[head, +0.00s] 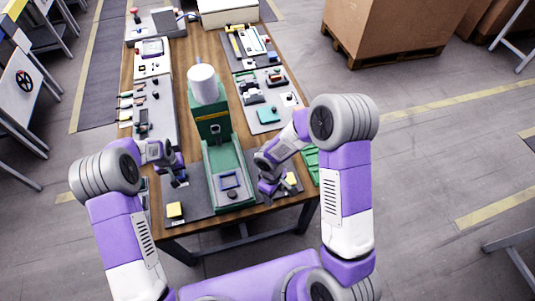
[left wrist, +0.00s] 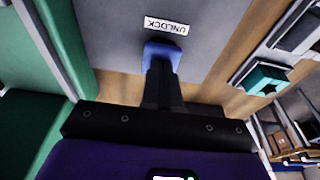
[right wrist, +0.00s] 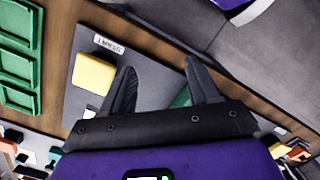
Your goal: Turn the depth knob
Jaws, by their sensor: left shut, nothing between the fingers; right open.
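A green machine (head: 211,125) with a white cylinder (head: 202,84) on top stands mid-table. A small dark round knob (head: 232,193) sits at the front of its base, beside a blue frame (head: 229,180); I cannot tell if this is the depth knob. My left gripper (head: 179,181) is left of the base. In the left wrist view its fingers (left wrist: 162,85) are shut, their tips at a blue block (left wrist: 162,55) by an "UNLOCK" label (left wrist: 166,26); contact is unclear. My right gripper (head: 272,187) is right of the base. In the right wrist view its fingers (right wrist: 160,75) are open and empty.
A yellow button (right wrist: 93,72) with a "START" label (right wrist: 108,44) lies beside the right fingers. Green trays (right wrist: 20,70) line the table's right edge. Another yellow block (head: 175,210) sits front left. Grey mats with small parts cover the table's back.

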